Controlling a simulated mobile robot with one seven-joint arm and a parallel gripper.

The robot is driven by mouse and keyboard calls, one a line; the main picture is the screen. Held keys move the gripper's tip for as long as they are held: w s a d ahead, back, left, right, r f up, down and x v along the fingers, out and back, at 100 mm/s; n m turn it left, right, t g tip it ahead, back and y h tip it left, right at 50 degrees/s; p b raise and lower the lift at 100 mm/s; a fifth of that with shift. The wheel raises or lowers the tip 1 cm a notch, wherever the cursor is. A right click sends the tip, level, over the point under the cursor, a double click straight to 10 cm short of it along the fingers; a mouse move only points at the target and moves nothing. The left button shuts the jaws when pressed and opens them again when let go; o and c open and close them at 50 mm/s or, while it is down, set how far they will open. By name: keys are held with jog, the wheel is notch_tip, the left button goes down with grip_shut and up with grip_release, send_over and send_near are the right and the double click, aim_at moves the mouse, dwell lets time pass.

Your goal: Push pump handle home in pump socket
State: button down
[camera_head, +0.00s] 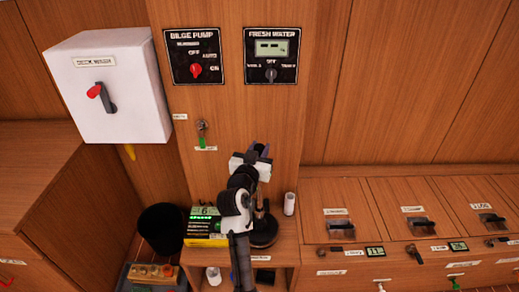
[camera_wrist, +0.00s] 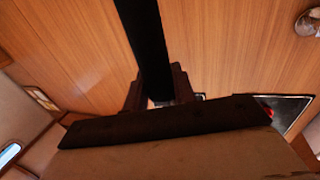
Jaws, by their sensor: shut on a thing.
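My gripper (camera_head: 260,150) is up in front of the wooden column in the head view. In the wrist view my gripper (camera_wrist: 158,82) has its two fingers closed on either side of a long black bar, which I take to be the pump handle (camera_wrist: 146,40). The bar runs up out of the top of that view, and its lower end is hidden behind the gripper body. In the head view a dark round base (camera_head: 264,233), perhaps the pump socket, stands on the low shelf, partly behind my arm. Whether handle and socket touch cannot be seen.
A white cylinder (camera_head: 290,204) stands right of the dark base. A white switch box (camera_head: 112,85) juts out at upper left, and a bilge pump panel (camera_head: 195,55) is on the column. Wooden lockers (camera_head: 342,208) fill the right.

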jog(key=shift+f, duration=0.2)
jog(key=c, duration=1.1)
grip_release()
jog(key=shift+o, duration=0.7)
jog(key=o, duration=0.3)
jog(key=shift+r+p, duration=2.45)
jog(key=shift+r, duration=1.15)
